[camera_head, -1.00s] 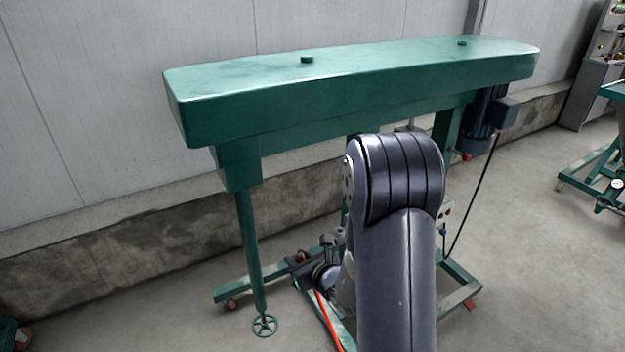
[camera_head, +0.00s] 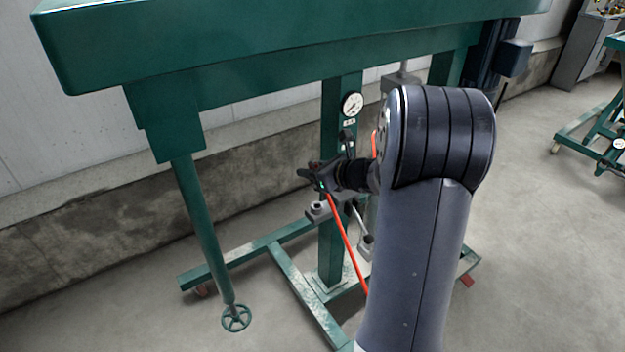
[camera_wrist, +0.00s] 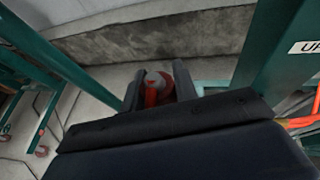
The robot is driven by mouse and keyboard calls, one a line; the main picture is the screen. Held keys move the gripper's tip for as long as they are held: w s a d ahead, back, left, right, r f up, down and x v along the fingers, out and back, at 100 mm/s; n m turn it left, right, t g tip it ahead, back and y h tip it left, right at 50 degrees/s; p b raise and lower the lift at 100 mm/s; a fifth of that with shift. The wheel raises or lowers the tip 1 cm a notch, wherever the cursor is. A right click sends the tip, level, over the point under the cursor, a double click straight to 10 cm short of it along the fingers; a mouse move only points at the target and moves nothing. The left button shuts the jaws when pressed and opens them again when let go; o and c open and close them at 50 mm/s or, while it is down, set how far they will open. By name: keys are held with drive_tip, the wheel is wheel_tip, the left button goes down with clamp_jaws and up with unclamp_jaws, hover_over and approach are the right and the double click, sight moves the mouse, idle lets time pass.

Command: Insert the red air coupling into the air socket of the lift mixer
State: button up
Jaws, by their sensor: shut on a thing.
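The lift mixer is a green frame with a thick overhead beam (camera_head: 280,45), a stirring shaft (camera_head: 205,235) and a post (camera_head: 333,235). My gripper (camera_head: 312,175) is in front of the post, below a round gauge (camera_head: 352,104). In the wrist view my gripper (camera_wrist: 158,88) is shut on the red air coupling (camera_wrist: 157,90), which has a grey round end. A red hose (camera_head: 347,240) hangs down from the gripper in the head view. I cannot make out the air socket for certain in either view.
A grey wall and low concrete ledge (camera_head: 75,240) stand behind the mixer. The mixer's green base rails (camera_head: 300,290) lie on the floor below. Another green frame (camera_head: 590,125) stands at the far right. The floor between them is clear.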

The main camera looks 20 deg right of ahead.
drive_tip(key=shift+s+d, duration=0.1)
drive_tip(key=shift+d, duration=0.1)
idle(0.3)
drive_tip(key=shift+f, duration=0.15)
wheel_tip(320, 180, down, 6)
drive_tip(key=b, duration=0.5)
drive_tip(key=shift+r, duration=0.2)
drive_tip(key=shift+f+b, duration=1.65)
drive_tip(key=shift+b, duration=0.05)
idle(1.2)
drive_tip(key=o, duration=1.1)
drive_tip(key=p+v, duration=0.1)
drive_tip(key=v, duration=1)
drive_tip(key=shift+a+p, duration=0.1)
drive_tip(key=shift+p, duration=0.25)
